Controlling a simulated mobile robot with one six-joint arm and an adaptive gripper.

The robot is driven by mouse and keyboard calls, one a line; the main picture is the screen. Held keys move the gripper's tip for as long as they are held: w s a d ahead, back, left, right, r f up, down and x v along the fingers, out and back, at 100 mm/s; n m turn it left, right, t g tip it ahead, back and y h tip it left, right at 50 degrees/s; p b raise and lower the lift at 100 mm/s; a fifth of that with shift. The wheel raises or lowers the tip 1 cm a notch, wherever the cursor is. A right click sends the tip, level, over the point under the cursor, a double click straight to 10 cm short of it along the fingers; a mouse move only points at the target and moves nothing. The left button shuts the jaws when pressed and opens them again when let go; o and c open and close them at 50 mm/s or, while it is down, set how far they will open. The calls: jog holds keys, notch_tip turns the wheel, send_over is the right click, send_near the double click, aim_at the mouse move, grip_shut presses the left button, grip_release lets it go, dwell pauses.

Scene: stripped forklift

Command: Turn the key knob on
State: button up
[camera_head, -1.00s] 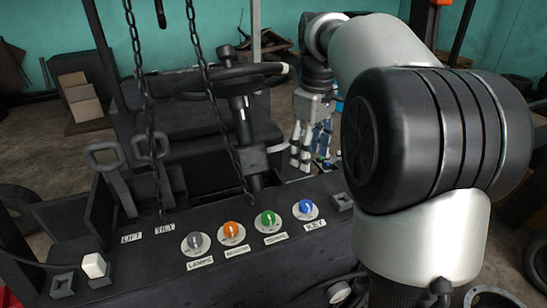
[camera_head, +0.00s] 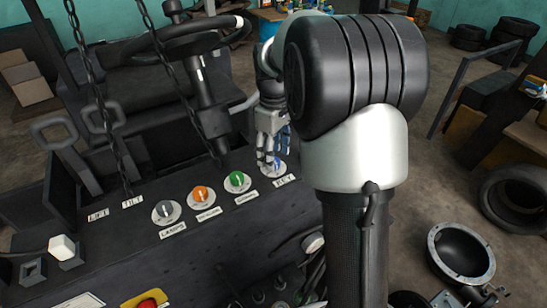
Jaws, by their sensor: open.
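The key knob (camera_head: 280,167) is blue on a pale round plate, at the right end of a row of knobs on the dark panel. Its label (camera_head: 286,181) reads KEY. My gripper (camera_head: 269,162) points down at the knob from behind, its fingers open. The fingertips overlap the knob in the picture and partly hide it. I cannot tell whether they touch it. The knob's exact angle is hidden.
Green (camera_head: 237,180), orange (camera_head: 201,195) and grey (camera_head: 167,211) knobs sit left of the key knob. Two chains (camera_head: 100,95) hang over the panel at left. The steering wheel (camera_head: 190,42) stands behind it. My arm covers the panel's right side.

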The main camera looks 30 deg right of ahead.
jog(key=shift+f, duration=0.95)
jog(key=c, duration=1.1)
